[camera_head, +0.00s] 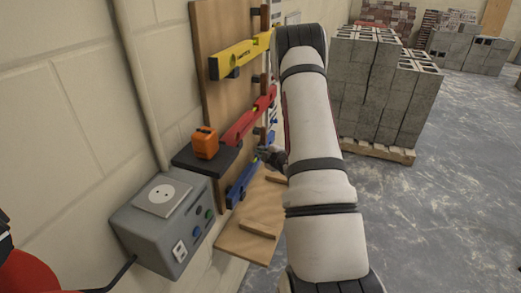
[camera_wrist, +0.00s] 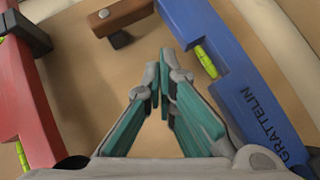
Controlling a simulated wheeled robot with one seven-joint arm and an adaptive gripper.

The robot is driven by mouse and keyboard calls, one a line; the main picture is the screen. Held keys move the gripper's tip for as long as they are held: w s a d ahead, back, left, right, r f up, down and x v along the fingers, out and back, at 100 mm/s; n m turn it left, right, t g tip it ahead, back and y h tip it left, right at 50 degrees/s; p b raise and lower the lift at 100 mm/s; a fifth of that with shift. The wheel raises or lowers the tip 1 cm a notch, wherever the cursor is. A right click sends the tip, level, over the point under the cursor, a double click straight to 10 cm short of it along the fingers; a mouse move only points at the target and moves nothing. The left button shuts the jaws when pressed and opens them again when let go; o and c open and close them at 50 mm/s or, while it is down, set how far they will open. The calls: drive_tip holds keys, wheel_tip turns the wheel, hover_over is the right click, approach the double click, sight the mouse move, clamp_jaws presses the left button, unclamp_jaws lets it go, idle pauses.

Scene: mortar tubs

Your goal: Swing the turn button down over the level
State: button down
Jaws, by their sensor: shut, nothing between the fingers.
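A blue level (camera_head: 240,184) sits low on the wooden tool board (camera_head: 228,98); in the wrist view it (camera_wrist: 236,92) runs along the right and reads GRATTELIN. A brown wooden turn button (camera_wrist: 128,15) with a pale pivot screw is at the top of the wrist view. Its right end reaches the edge of the blue level; I cannot tell if it overlaps it. My gripper (camera_wrist: 158,76) is shut and empty, its fingertips in front of the board between the red and blue levels. In the head view my gripper (camera_head: 270,154) shows beside the board, partly hidden by my arm.
A red level (camera_head: 248,119) and a yellow level (camera_head: 240,56) hang above. A dark shelf (camera_head: 212,162) holds an orange tape measure (camera_head: 205,142). A grey electrical box (camera_head: 163,222) is on the wall. Concrete blocks (camera_head: 368,85) stand behind; the floor at right is clear.

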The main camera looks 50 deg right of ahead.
drive_tip(key=s+a, duration=0.3)
drive_tip(key=s, duration=0.4)
drive_tip(key=shift+s, duration=0.15)
drive_tip(key=shift+r, duration=0.1)
